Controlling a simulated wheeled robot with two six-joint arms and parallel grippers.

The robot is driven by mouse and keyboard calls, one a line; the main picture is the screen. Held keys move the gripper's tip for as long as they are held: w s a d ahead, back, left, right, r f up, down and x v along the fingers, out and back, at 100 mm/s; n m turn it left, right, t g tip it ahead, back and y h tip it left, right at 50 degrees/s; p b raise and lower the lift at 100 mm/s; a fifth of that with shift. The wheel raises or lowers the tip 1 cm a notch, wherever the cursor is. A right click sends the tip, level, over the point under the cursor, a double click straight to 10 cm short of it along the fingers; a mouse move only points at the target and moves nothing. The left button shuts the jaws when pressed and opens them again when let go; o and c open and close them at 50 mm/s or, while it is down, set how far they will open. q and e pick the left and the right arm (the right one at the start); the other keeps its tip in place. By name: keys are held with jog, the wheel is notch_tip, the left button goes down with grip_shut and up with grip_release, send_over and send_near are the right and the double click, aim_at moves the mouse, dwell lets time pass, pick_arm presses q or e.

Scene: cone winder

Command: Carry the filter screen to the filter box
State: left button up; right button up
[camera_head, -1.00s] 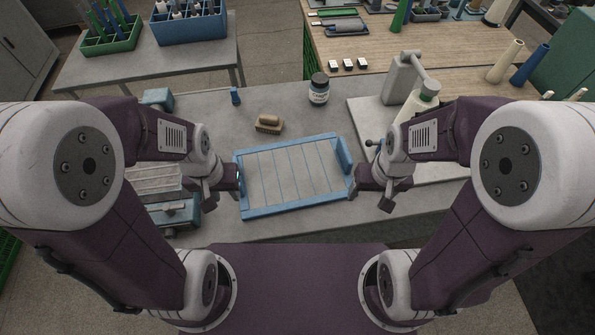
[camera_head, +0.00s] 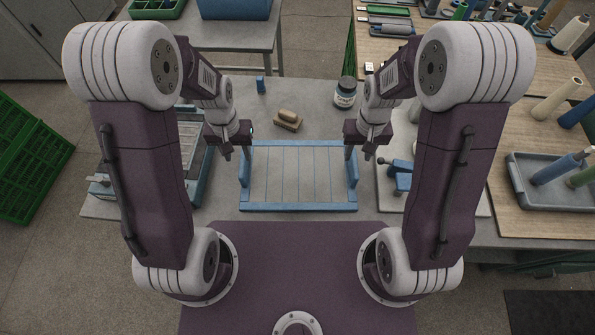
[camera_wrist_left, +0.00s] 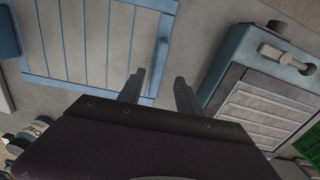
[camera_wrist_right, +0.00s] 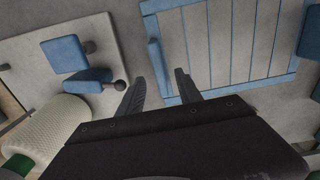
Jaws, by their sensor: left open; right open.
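The filter screen (camera_head: 298,207) is a flat blue frame with thin bars and a raised blue handle on each short side, lying on the grey table. My left gripper (camera_head: 236,153) is open and empty by its left end. In the left wrist view, its fingers (camera_wrist_left: 158,86) point towards the screen's handle (camera_wrist_left: 161,58). My right gripper (camera_head: 360,153) is open and empty by its right end; its fingers (camera_wrist_right: 159,82) are near the other handle (camera_wrist_right: 158,66). What looks like the filter box (camera_wrist_left: 239,45), blue-grey with a ribbed panel, stands left of the screen, partly behind my left arm.
Green crates (camera_head: 30,160) are at far left; a grey tray (camera_head: 560,202) is far right.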

aim_at(242, 162)
pick_arm(q)
jog(key=shift+w+d+f, duration=0.15)
jog(key=shift+f, duration=0.45)
jog(key=shift+w+d+f, duration=0.15)
jog(key=shift+f, duration=0.45)
pick_arm(e)
jog(key=f, duration=0.2)
jog(key=shift+w+d+f, duration=0.3)
jog(key=shift+f, duration=0.05)
pick_arm(q)
jog(key=f, duration=0.5)
jog(key=shift+s+a+f, duration=0.2)
jog(key=shift+f, duration=0.05)
pick_arm(e)
jog(key=f, duration=0.5)
jog(key=shift+s+a+f, duration=0.1)
jog(key=shift+s+a, duration=0.1)
pick_arm(q)
jog(key=shift+w+d+f, duration=0.1)
jog(key=shift+w+f, duration=0.05)
jog(key=shift+f, duration=0.5)
pick_arm(e)
jog(key=shift+w+d+f, duration=0.1)
jog(key=shift+w+f, duration=0.05)
jog(key=shift+f, duration=0.55)
pick_arm(q)
grip_shut()
pick_arm(e)
grip_shut()
